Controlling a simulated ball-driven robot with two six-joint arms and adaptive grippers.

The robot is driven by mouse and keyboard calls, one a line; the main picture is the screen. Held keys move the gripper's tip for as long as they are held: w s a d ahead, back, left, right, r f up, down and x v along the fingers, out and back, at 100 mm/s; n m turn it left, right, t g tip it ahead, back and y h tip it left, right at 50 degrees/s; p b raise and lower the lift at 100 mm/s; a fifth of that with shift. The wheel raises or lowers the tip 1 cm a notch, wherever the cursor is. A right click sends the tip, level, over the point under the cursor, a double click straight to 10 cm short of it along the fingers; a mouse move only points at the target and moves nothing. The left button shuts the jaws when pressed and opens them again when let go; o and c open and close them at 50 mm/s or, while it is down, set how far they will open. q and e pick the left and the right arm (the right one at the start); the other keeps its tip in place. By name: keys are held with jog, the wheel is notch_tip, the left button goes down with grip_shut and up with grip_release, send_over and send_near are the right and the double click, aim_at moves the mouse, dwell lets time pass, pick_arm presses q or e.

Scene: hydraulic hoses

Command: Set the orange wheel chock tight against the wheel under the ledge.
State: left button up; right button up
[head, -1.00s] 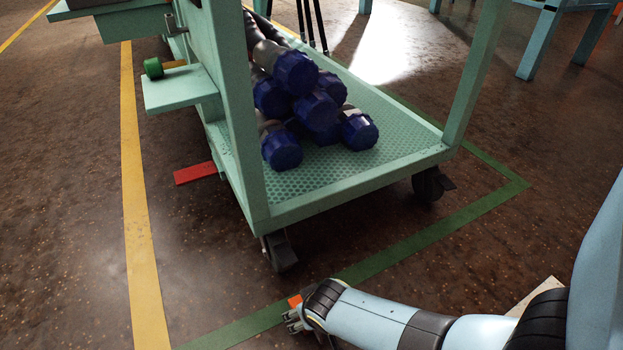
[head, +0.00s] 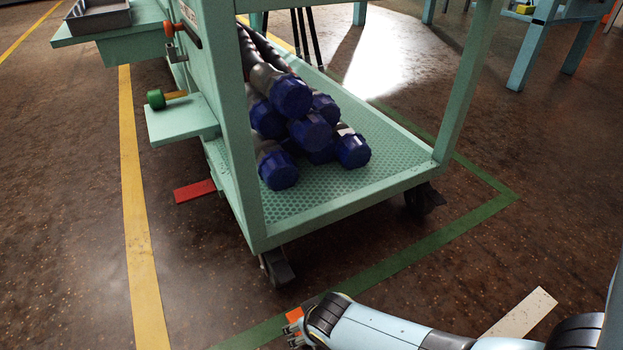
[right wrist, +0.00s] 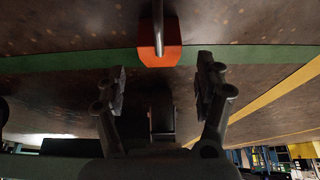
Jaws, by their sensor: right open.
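The orange wheel chock (head: 294,315) is on the floor near the green line, just beyond my right gripper (head: 296,336). In the right wrist view the chock (right wrist: 160,54) has a grey rod-like handle and lies on the green line. My right gripper (right wrist: 162,84) is open there, fingers apart and empty, with the chock ahead of the fingertips. The cart's near-left caster wheel (head: 277,269) stands a short way beyond the chock, with floor between them. A dark shape between the fingers may be this wheel; I cannot tell. The small side ledge (head: 183,120) juts from the cart's left. My left gripper is not visible.
The green cart (head: 350,203) carries several blue-capped hoses (head: 311,131) on its lower deck. A second caster (head: 423,199) is at the right. A red strip (head: 195,190) lies under the ledge and a pale strip (head: 519,312) right of my arm. Floor left of the cart is open.

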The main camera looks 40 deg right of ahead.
jog(key=shift+s+r+p, duration=0.25)
jog(key=shift+r+p, duration=0.2)
jog(key=shift+r, duration=0.5)
notch_tip(320, 180, up, 17)
jog(key=w+d+n+t, duration=0.2)
jog(key=t, duration=0.4)
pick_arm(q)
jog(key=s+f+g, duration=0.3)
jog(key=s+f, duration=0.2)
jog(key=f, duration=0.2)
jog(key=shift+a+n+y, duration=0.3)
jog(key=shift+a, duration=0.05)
pick_arm(e)
jog(key=s+r+n+t+y, duration=0.1)
jog(key=s+r+n+t, duration=0.1)
jog(key=s+r, duration=0.7)
notch_tip(320, 180, up, 4)
jog(key=shift+s+f+t+y, duration=0.2)
jog(key=shift+t+y, duration=0.2)
jog(key=shift+t, duration=0.4)
